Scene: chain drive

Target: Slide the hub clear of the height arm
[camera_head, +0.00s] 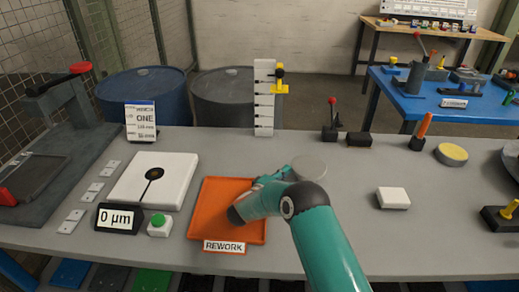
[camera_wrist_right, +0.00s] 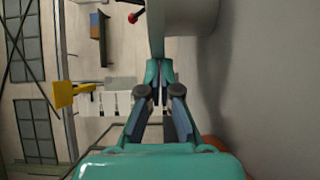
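The hub (camera_head: 309,168) is a grey round disc in the middle of the head view, partly hidden behind my teal right arm. It looms large and grey at the top of the right wrist view (camera_wrist_right: 190,25). My right gripper (camera_wrist_right: 158,66) has its fingers together at the hub's edge and appears shut on it; the head view mostly hides the fingers. The yellow height arm (camera_head: 280,88) sits on the white height gauge (camera_head: 264,108) behind the hub, with a visible gap between them. It also shows in the wrist view (camera_wrist_right: 66,94). My left gripper is not in view.
An orange rework tray (camera_head: 205,205) lies under my right arm. A white plate (camera_head: 180,185), a 0 µm display (camera_head: 117,218) and a green button (camera_head: 159,225) are to its left. A white block (camera_head: 393,197) lies right. Bench between tray and block is mostly clear.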

